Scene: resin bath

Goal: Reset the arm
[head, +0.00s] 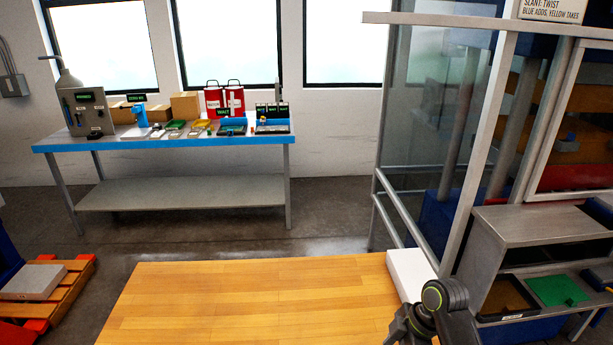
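Part of one of my arms (440,300), dark with a green-ringed joint, shows at the bottom right, in front of the wooden tabletop's right end. It looks like my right arm. Its lower parts run off the bottom edge, and no gripper fingers can be made out on it. My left arm and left gripper are out of the picture. I see nothing held.
A bare wooden tabletop (250,300) lies in front, with a white block (410,273) at its right end. A framed glass enclosure (430,120) and metal shelf unit (535,226) stand right. A pallet (60,300) lies left.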

